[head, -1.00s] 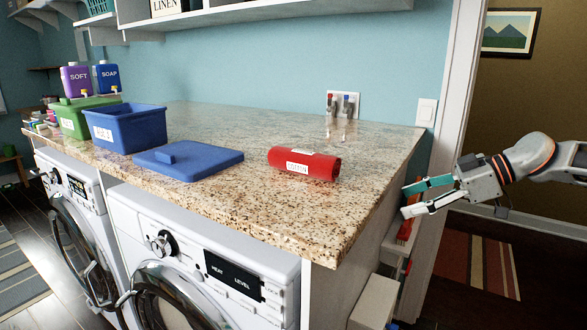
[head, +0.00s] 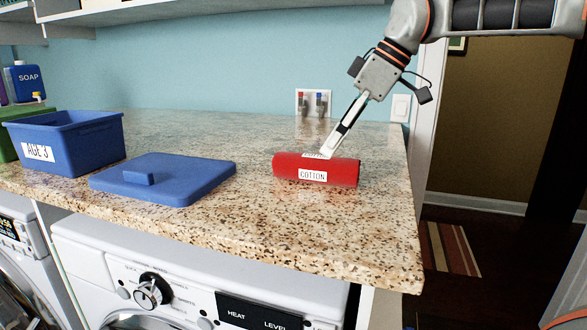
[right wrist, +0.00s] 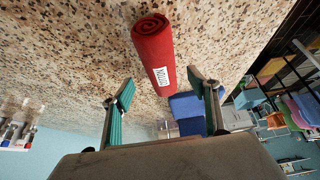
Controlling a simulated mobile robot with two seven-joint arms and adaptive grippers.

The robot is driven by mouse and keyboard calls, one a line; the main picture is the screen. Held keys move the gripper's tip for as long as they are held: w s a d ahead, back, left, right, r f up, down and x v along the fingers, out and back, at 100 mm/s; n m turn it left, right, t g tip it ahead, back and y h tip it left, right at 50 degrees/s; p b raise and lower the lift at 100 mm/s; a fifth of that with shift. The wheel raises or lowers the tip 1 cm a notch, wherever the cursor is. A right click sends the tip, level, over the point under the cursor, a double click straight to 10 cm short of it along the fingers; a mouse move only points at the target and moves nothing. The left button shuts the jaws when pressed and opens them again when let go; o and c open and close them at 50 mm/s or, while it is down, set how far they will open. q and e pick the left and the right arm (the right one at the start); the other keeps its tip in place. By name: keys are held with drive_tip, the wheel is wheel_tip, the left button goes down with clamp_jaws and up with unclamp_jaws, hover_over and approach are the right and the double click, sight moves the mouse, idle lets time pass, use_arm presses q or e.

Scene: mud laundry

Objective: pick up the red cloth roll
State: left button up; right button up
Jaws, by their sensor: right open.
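The red cloth roll (head: 341,172) lies on its side on the granite counter, with a white COTTON label facing front. In the right wrist view the roll (right wrist: 152,45) shows its spiral end, and its label lies ahead of the gap between the fingers. My right gripper (head: 326,153) reaches down from the upper right, its fingertips just above or behind the roll's top; contact cannot be told. In the wrist view the right gripper (right wrist: 160,88) is open, its green-padded fingers wide apart with nothing between them. My left gripper is not in view.
A blue lid (head: 185,188) lies left of the roll. A blue bin (head: 95,145) labelled AGE 3 stands further left, with a soap bottle (head: 22,82) behind. The counter's front and right edges are near; counter around the roll is clear.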

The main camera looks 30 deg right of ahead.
sight(322, 157)
drive_tip(key=shift+w+a+f, duration=0.25)
drive_tip(key=shift+a+f, duration=0.05)
drive_tip(key=shift+f, duration=0.1)
drive_tip(key=shift+x, duration=0.85)
drive_tip(key=x, duration=0.5)
drive_tip(key=shift+s, duration=0.1)
drive_tip(key=c, duration=1.3)
